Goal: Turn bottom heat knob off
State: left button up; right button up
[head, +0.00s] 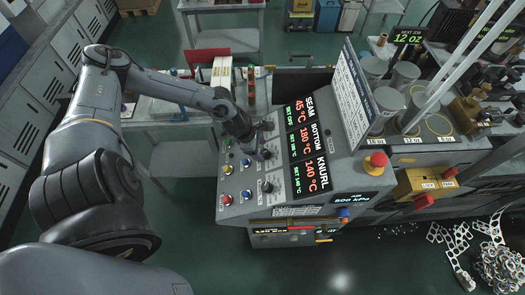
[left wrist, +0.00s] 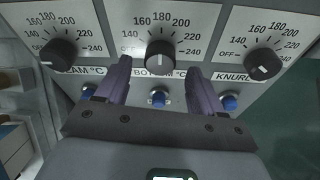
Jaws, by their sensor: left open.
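The bottom heat knob (left wrist: 160,55) is a black round knob on a white dial plate, the middle of three in the left wrist view. Its scale reads up to 240, and the OFF end is partly hidden by a finger. My left gripper (left wrist: 159,68) is open, with one purple-grey finger on each side of the knob's lower part and nothing held. In the head view the left gripper (head: 259,148) is at the panel's knob column and hides the knob. The bottom display (head: 305,139) reads 180 °C in red. My right gripper is not in view.
The seam knob (left wrist: 58,52) is to the left and the knurl knob (left wrist: 263,62) to the right. Blue buttons (left wrist: 158,98) sit below the knobs. In the head view, a red emergency button (head: 376,161) is at the console's right side. Open floor lies in front.

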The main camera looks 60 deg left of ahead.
aim_at(265, 154)
pick_arm(q)
jog(key=shift+x, duration=1.45)
jog(key=c, duration=1.1)
jog(key=shift+o, duration=0.2)
